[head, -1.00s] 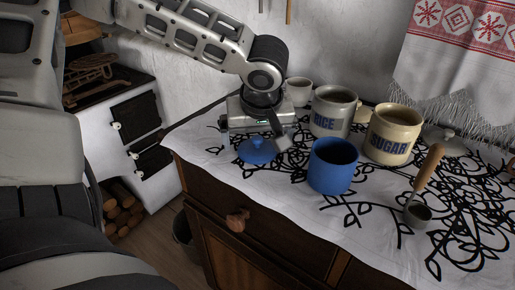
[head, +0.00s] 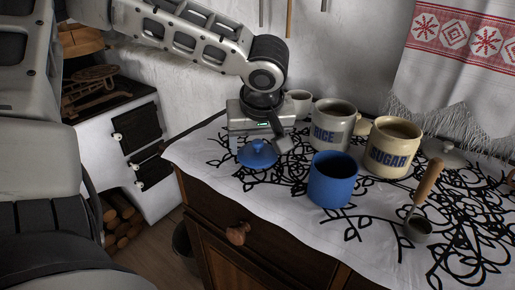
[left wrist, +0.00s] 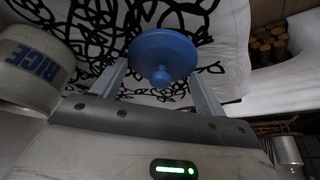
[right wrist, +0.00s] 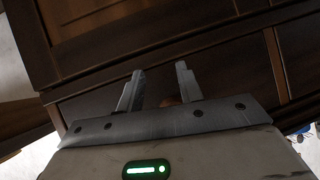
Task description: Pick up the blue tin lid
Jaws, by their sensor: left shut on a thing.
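The blue tin lid (head: 258,155), round with a small knob, is at my left gripper (head: 262,145) near the left end of the cloth-covered cabinet top. In the left wrist view the lid (left wrist: 163,55) sits between the two fingers (left wrist: 160,85), which are shut on it from either side of its rim. It appears slightly above the cloth. The open blue tin (head: 333,180) stands upright to the right of the lid. My right gripper (right wrist: 158,85) shows only in its wrist view, open and empty, facing the dark wooden cabinet front.
The rice tin (head: 335,125), sugar tin (head: 393,148) and a small white cup (head: 299,103) stand behind. A wooden-handled scoop (head: 418,228) and a grey lid (head: 445,154) are to the right. The cabinet's drawer knob (head: 237,233) sticks out in front.

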